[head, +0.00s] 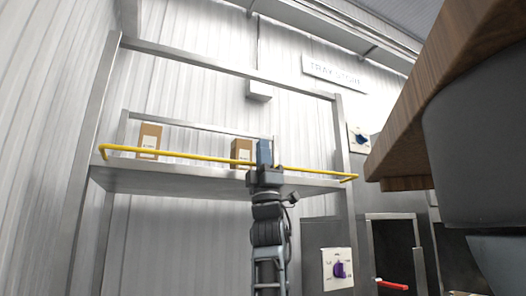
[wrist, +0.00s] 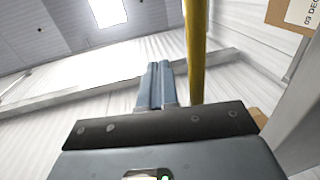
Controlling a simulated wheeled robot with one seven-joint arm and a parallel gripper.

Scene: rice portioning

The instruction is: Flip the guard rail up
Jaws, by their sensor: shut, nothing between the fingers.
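The yellow guard rail (head: 200,158) runs across the front of the metal shelf, low over its front edge, with bent ends at the posts. My gripper (head: 264,142) is at the rail right of its middle, fingers pointing up, and covers a short stretch of it in the head view. In the wrist view the blue fingers (wrist: 156,68) are together with nothing between them. The rail (wrist: 196,50) passes close along their right side there, outside the jaws. I cannot tell whether they touch.
Two cardboard boxes, one left (head: 149,141) and one near my gripper (head: 241,152), stand on the shelf (head: 170,180) behind the rail. A wooden top (head: 450,80) fills the upper right. Panels with a blue knob (head: 362,139) and a purple knob (head: 340,270) are right of the shelf.

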